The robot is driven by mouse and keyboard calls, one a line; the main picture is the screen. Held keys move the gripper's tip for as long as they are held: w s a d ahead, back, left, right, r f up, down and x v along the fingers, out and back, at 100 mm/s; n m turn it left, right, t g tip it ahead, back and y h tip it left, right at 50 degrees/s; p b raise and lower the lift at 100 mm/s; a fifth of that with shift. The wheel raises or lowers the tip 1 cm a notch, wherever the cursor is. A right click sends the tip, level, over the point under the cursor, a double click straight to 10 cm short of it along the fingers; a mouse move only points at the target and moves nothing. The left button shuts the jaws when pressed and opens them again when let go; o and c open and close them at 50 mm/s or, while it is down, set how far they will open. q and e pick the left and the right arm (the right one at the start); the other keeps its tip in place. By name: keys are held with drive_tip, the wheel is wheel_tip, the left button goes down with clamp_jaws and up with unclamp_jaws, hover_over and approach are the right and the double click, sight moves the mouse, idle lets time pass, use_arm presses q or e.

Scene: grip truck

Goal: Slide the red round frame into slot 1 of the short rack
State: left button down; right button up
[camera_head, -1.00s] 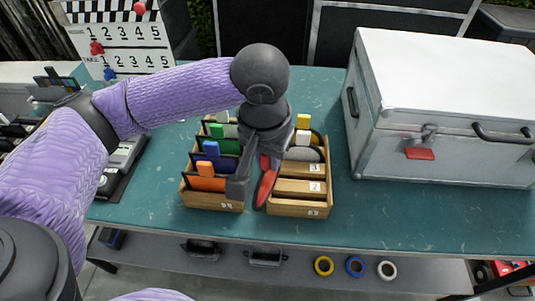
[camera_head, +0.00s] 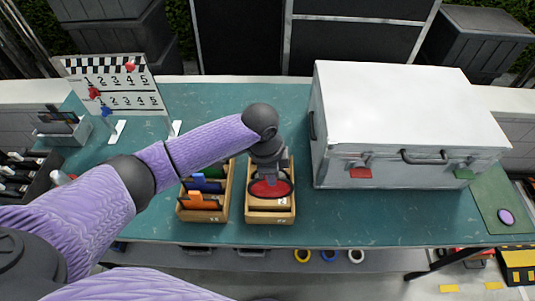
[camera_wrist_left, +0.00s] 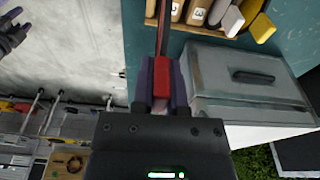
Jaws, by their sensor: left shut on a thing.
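My left gripper (camera_head: 269,172) is shut on the red round frame (camera_head: 268,189), a red disc with a dark rim. The frame stands upright with its face towards the head camera, over the front part of the right-hand wooden rack (camera_head: 270,217). I cannot tell whether its lower edge touches the rack. In the left wrist view the gripper (camera_wrist_left: 160,85) has the red frame's tab (camera_wrist_left: 160,75) between its fingers. The right-hand rack has numbered wooden dividers; my arm hides its back part. A dark gripper, seemingly my right one (camera_wrist_left: 12,32), shows at the wrist view's upper left edge.
A second rack (camera_head: 205,214) with orange, blue and green frames stands close on the left. A big silver case (camera_head: 400,130) stands to the right. A numbered clapper board (camera_head: 112,92) stands at the back left. The teal table front is clear.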

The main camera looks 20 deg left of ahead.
use_arm(q)
drive_tip(key=shift+f, duration=0.15)
wheel_tip(320, 180, down, 4)
drive_tip(key=b, duration=0.5)
drive_tip(key=shift+f, duration=0.55)
drive_tip(key=shift+r, duration=0.1)
drive_tip(key=shift+r, duration=0.1)
